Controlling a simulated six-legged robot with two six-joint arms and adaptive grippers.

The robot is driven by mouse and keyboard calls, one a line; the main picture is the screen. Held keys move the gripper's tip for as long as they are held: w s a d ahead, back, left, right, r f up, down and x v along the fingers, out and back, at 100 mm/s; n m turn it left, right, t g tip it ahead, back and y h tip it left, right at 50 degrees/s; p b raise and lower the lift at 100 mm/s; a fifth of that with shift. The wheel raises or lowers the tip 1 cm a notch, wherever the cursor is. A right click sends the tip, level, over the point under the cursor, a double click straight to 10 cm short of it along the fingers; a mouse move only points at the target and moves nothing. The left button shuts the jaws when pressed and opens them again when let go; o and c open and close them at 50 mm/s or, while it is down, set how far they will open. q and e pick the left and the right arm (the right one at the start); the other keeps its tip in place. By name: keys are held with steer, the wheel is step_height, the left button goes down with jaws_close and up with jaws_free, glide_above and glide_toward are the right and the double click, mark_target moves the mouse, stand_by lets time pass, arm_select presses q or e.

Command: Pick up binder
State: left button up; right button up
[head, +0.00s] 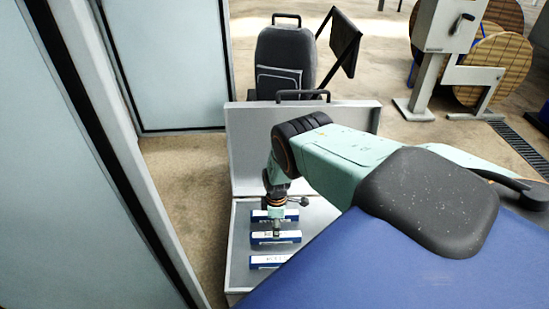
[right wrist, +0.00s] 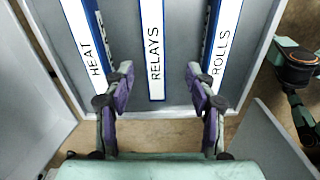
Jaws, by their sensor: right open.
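Three blue binders with white labels lie side by side in an open grey case (head: 238,268). In the right wrist view they read HEAT (right wrist: 88,35), RELAYS (right wrist: 153,40) and ROLLS (right wrist: 222,35). In the head view there is a far binder (head: 262,216), a middle one (head: 290,237) and a near one (head: 265,261). My right gripper (right wrist: 160,72) is open and empty, its fingers on either side of the RELAYS binder's line. It hangs over the binders in the head view (head: 277,233). Contact cannot be told. My left gripper is not in view.
The case's raised lid (head: 245,150) stands behind the binders. Pale panels (head: 60,170) stand on the left. A grey control box (head: 450,25) and wooden reels (head: 495,68) are at the back right.

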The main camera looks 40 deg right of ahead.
mark_target(276, 250)
steer(key=shift+w+d+n, duration=0.3)
steer(key=shift+w+d, duration=0.1)
steer(key=shift+d, duration=0.15)
steer(key=shift+f+b, duration=0.15)
steer(key=shift+b, duration=0.25)
step_height(276, 250, down, 2)
steer(key=shift+f+b, duration=0.2)
steer(key=shift+b, duration=0.5)
steer(key=f+b, duration=0.1)
steer(key=f, duration=0.1)
steer(key=f+b, duration=0.1)
steer(key=f, duration=0.1)
steer(key=shift+s+a, duration=0.1)
steer(key=shift+a, duration=0.3)
steer(key=shift+f+b, duration=0.55)
steer(key=shift+b, duration=0.15)
jaws_close()
